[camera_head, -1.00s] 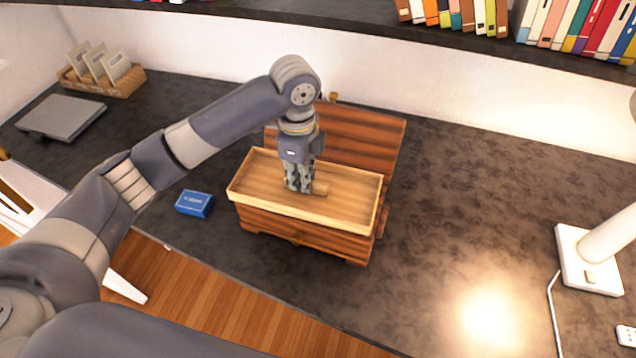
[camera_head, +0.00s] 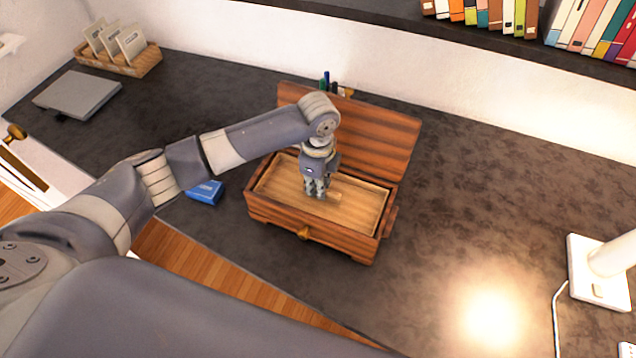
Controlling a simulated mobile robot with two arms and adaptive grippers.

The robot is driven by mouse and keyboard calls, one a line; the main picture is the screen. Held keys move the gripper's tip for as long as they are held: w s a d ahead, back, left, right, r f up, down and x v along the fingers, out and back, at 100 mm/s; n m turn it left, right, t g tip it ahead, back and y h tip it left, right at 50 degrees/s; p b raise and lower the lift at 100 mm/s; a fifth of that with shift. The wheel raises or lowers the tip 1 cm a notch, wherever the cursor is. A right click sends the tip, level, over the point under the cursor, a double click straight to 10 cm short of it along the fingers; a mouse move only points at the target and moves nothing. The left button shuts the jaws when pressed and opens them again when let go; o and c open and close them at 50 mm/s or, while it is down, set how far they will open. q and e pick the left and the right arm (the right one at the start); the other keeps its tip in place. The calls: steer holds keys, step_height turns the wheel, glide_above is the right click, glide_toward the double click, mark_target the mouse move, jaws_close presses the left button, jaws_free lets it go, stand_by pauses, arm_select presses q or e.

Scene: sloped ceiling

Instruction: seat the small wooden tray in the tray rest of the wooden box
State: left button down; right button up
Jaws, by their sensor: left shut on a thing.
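The wooden box (camera_head: 338,246) stands on the dark desk with its striped lid (camera_head: 375,138) open and leaning back. The small, light wooden tray (camera_head: 362,212) lies inside the box's opening, its rim about level with or just below the box's rim. It looks roughly level; whether it rests fully on its supports cannot be seen. My left gripper (camera_head: 317,194) points down into the tray from above and is shut on the tray's small handle at the middle. The fingers hide part of the handle. My right gripper is not in view.
A small blue box (camera_head: 206,192) lies left of the wooden box, close to my left arm. A grey flat device (camera_head: 78,95) and a card holder (camera_head: 118,58) are at the back left. A white lamp (camera_head: 600,270) stands at the right. The desk between is clear.

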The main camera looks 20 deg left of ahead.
arm_select(q)
steer(key=c, duration=1.7)
jaws_free()
steer(key=shift+r, duration=0.25)
step_height(320, 180, up, 12)
steer(key=b, duration=0.3)
steer(key=shift+f, duration=0.15)
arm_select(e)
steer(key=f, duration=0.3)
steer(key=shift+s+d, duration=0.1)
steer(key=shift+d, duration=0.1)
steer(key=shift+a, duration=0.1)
